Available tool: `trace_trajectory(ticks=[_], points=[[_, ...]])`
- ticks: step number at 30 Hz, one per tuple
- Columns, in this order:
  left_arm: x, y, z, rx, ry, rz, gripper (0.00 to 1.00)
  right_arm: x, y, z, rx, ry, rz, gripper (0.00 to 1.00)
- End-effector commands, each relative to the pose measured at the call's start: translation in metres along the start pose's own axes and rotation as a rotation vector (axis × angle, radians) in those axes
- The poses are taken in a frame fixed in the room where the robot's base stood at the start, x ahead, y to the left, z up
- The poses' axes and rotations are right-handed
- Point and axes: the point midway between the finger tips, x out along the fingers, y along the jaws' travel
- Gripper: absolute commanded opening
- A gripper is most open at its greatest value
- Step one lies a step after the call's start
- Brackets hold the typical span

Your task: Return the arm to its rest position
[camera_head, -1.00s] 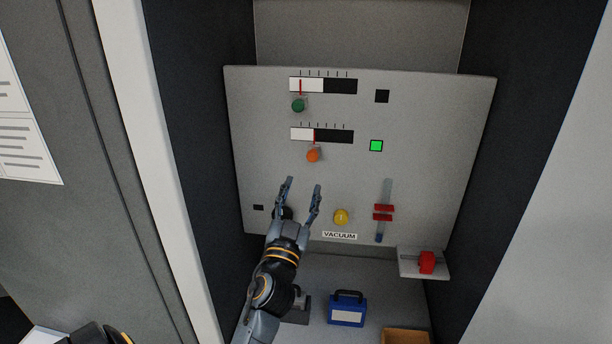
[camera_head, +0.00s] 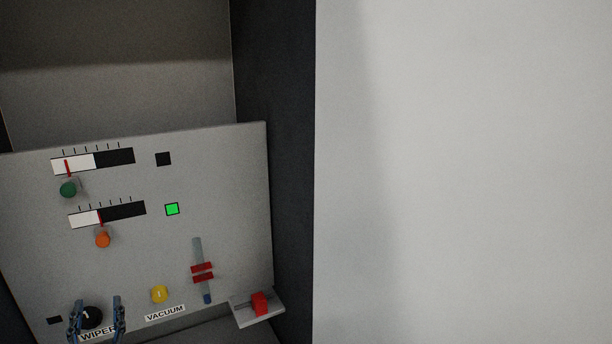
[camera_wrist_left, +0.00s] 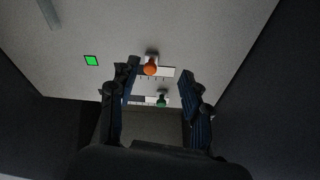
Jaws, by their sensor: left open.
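My left gripper (camera_head: 97,305) shows at the bottom left of the head view, with its two fingers apart and nothing between them. It is in front of the lower part of the grey control panel (camera_head: 135,215). A black knob (camera_head: 92,317) labelled WIPER shows behind and between the fingers. In the left wrist view the open gripper (camera_wrist_left: 158,68) points toward the panel, with an orange knob (camera_wrist_left: 150,68) and a green knob (camera_wrist_left: 161,101) seen between the fingers. Most of my left arm is below the head view. My right gripper is not in view.
The panel also has a yellow VACUUM knob (camera_head: 160,294), a red slider (camera_head: 203,272) and a lit green square (camera_head: 172,209). A small shelf (camera_head: 243,319) with a red part (camera_head: 260,303) juts out at the lower right. A dark side wall (camera_head: 275,130) borders the recess.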

Motion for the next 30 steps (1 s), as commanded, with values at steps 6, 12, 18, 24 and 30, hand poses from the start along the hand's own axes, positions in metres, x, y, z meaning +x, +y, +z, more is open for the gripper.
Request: trace_trajectory(ticks=[6, 12, 18, 24, 30], points=[[-0.083, 0.036, 0.092, 0.003, -0.503, 0.125, 0.48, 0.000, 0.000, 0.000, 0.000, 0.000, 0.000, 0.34], [-0.192, 0.075, 0.145, 0.080, -0.914, 0.376, 0.48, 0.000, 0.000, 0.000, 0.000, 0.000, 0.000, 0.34], [-0.278, 0.092, 0.160, 0.159, -1.155, 0.598, 0.48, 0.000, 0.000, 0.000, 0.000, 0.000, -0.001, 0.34], [-0.345, 0.099, 0.166, 0.231, -1.321, 0.793, 0.48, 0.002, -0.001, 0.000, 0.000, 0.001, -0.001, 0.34], [-0.346, 0.121, 0.226, 0.236, -1.338, 0.786, 0.48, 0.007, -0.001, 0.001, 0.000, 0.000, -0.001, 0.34]])
